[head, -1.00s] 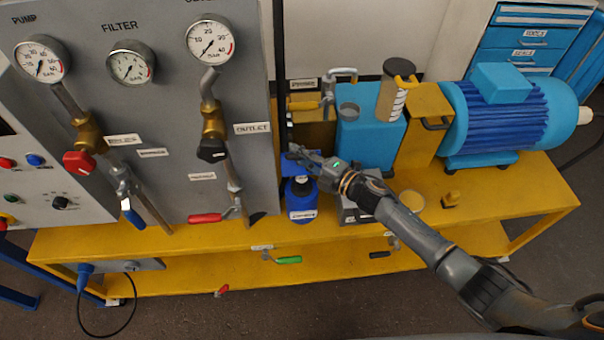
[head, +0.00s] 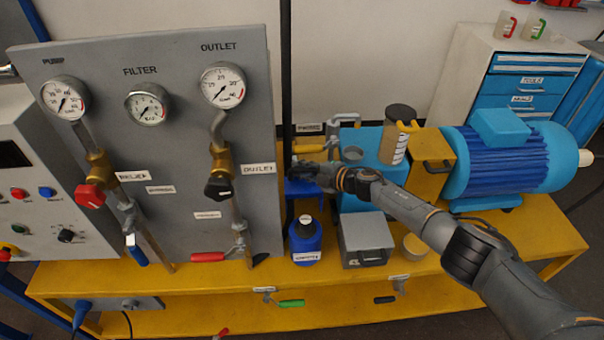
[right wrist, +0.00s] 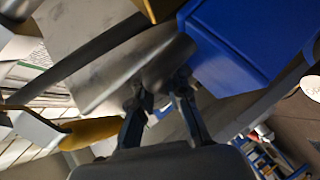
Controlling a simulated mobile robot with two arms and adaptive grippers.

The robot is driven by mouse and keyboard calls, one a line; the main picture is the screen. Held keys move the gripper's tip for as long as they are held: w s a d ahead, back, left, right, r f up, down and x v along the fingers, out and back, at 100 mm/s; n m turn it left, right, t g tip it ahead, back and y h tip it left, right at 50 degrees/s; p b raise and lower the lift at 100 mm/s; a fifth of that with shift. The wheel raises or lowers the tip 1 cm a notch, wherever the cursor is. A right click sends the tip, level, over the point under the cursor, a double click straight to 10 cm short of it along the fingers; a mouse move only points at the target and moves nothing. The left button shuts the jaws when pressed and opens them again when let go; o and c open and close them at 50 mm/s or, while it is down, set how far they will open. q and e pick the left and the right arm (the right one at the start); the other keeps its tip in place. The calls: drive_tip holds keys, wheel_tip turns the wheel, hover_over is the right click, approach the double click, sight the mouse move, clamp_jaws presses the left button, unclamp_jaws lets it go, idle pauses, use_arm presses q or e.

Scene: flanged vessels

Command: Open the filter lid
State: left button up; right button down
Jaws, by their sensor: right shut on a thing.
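My right gripper (head: 306,176) reaches in from the right, just right of the gauge panel. In the right wrist view its two fingers (right wrist: 160,97) are shut on a grey metal piece (right wrist: 150,65), beside a blue block (right wrist: 232,40). In the head view, a blue part (head: 300,189) shows at the fingertips. A bent grey metal handle (head: 345,119) stands behind, near a small label. I cannot tell for sure which part is the filter lid; the gripper hides much there. My left gripper is not in view.
A blue bottle (head: 305,242) and grey box (head: 366,240) stand on the yellow bench (head: 200,281) in front of the gripper. The gauge panel (head: 170,110) borders the left.

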drive_tip(key=shift+w+r, duration=0.1)
drive_tip(key=shift+w, duration=0.3)
drive_tip(key=c, duration=1.3)
unclamp_jaws()
drive_tip(key=shift+s, duration=0.1)
drive_tip(key=shift+d, duration=0.1)
